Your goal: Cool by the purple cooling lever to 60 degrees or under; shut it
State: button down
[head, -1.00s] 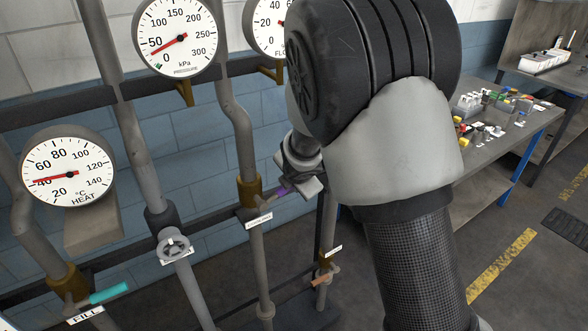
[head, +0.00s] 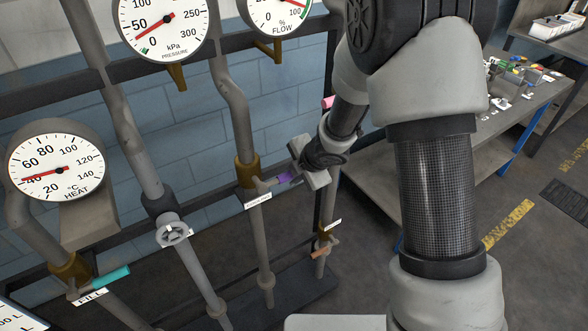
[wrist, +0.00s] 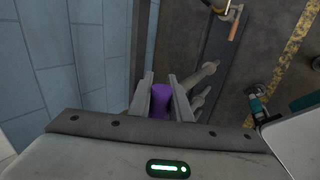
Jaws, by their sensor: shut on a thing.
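The purple cooling lever (head: 284,178) sticks out to the right, near level, from a valve on a grey pipe, with a small white label under it. My gripper (head: 291,174) is at its outer end. In the wrist view the purple handle (wrist: 159,104) lies between the two fingers of my gripper (wrist: 161,88), which are shut on it. The HEAT dial (head: 57,168) at the left has its red needle near 40 °C.
A handwheel (head: 173,232) and a teal FILL lever (head: 111,277) are on pipes to the left. An orange lever (head: 321,253) sits low on the right pipe. The pressure dial (head: 165,18) and flow dial (head: 279,10) are above. A cluttered workbench (head: 375,172) stands at the right.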

jog(key=shift+s+f, duration=0.1)
jog(key=shift+f, duration=0.05)
jog(key=c, duration=1.6)
grip_release()
jog(key=shift+c, duration=0.2)
jog(key=p+v, duration=0.5)
jog(key=v, duration=1.2)
jog(key=shift+r, duration=0.3)
